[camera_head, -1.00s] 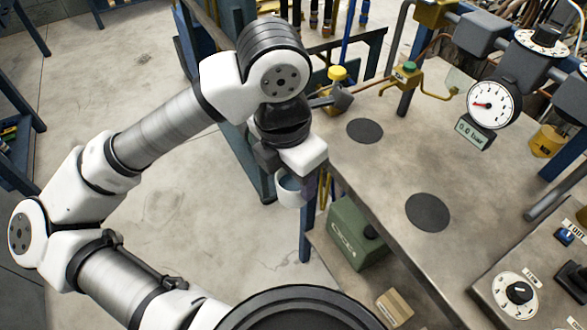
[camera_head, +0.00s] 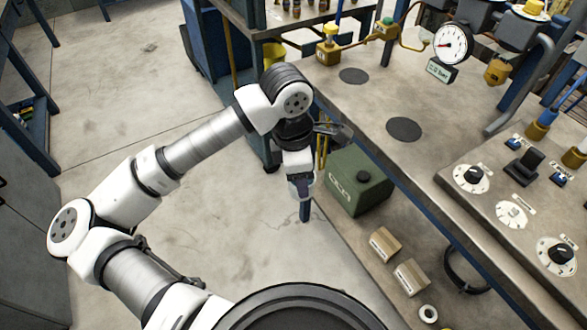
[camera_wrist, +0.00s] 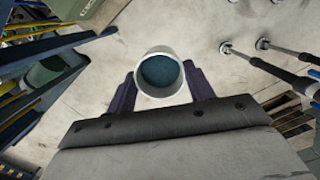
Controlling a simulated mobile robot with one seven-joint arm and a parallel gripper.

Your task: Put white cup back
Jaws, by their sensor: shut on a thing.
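The white cup (camera_wrist: 159,73) sits between the two dark fingers of my gripper (camera_wrist: 161,92) in the wrist view. I look into its open top and see a dark blue inside; I cannot tell if that is liquid or the cup's bottom. In the head view my gripper (camera_head: 300,176) hangs beside the near-left edge of the workbench (camera_head: 375,125), over the floor. The cup (camera_head: 300,188) shows only partly there, below the white gripper body, and looks roughly upright. My gripper is shut on it.
Two dark round pads, a far one (camera_head: 353,76) and a nearer one (camera_head: 404,129), lie bare on the bench. A pressure gauge (camera_head: 453,43) and a control panel (camera_head: 520,195) stand right. The floor left is clear.

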